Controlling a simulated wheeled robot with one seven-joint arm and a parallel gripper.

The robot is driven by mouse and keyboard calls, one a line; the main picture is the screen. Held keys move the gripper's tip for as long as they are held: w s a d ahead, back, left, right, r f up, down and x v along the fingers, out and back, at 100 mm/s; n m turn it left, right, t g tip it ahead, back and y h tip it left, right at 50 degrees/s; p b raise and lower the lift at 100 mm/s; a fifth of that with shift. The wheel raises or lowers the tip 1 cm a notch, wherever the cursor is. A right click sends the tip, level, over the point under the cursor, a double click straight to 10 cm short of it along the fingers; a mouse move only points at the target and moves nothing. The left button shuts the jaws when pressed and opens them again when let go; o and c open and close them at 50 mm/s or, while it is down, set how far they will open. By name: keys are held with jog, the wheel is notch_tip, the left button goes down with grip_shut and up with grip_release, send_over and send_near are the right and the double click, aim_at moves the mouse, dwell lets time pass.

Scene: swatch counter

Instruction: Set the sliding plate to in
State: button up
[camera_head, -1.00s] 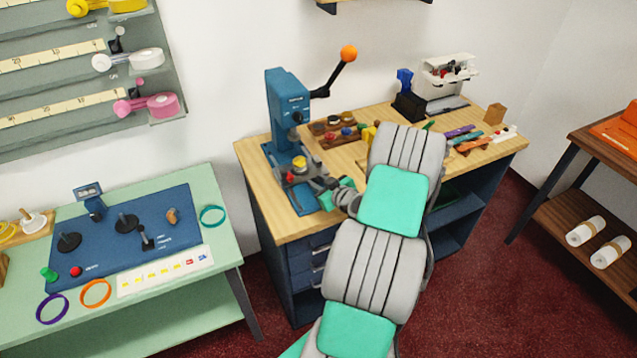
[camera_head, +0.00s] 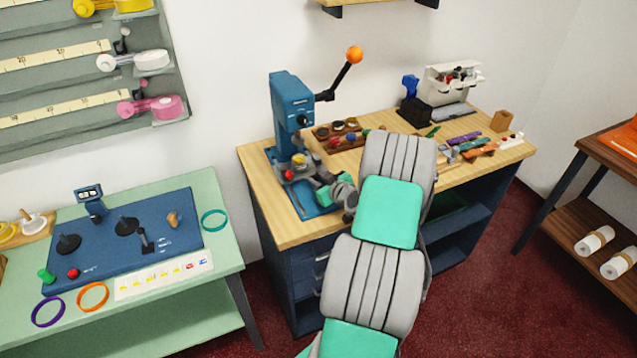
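The blue press (camera_head: 291,100) stands on the left end of the wooden bench. Its grey sliding plate (camera_head: 299,173), with a red and a yellow piece by it, sits close under the press head, towards the column. The front of the blue base (camera_head: 308,203) is bare. My gripper (camera_head: 322,189) is low over the base, just to the right of and in front of the plate. It is small and seen from behind my arm; I cannot tell whether its fingers touch the plate or how far apart they are.
The press lever with its orange ball (camera_head: 354,54) rises to the upper right. A wooden tray of round pieces (camera_head: 334,144) lies behind my gripper. My arm hides the bench's middle. A green table (camera_head: 222,244) with a blue panel stands left.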

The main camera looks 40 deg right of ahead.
jog(key=o, duration=0.5)
jog(key=shift+w, duration=0.15)
jog(key=b+v, duration=0.2)
jog(key=v, duration=0.5)
jog(key=shift+d, duration=0.1)
jog(key=shift+s+r, duration=0.25)
jog(key=shift+s, duration=0.15)
jog(key=w+a+r+n+g+y, duration=0.1)
jog(key=w+a+y, duration=0.1)
jog(key=a, duration=0.5)
jog(key=w+a+r+n+g+y, duration=0.1)
jog(key=w+a+r+g, duration=0.1)
jog(key=a, duration=0.4)
jog(key=s+a+r+g, duration=0.1)
jog(key=s+a+g, duration=0.1)
jog(key=a, duration=0.5)
jog(key=s+a+r+g, duration=0.2)
jog(key=a, duration=0.5)
jog(key=s+a+r+g, duration=0.1)
jog(key=s+a, duration=0.2)
jog(key=s, duration=0.1)
jog(key=s+a+r+m+g, duration=0.1)
jog(key=s+a, duration=0.2)
jog(key=s, duration=0.2)
jog(key=s+a+r+m, duration=0.1)
jog(key=s+a+r, duration=0.1)
jog(key=s+a, duration=0.1)
jog(key=shift+s+g+h, duration=0.3)
jog(key=shift+s+g, duration=0.1)
jog(key=shift+s, duration=0.4)
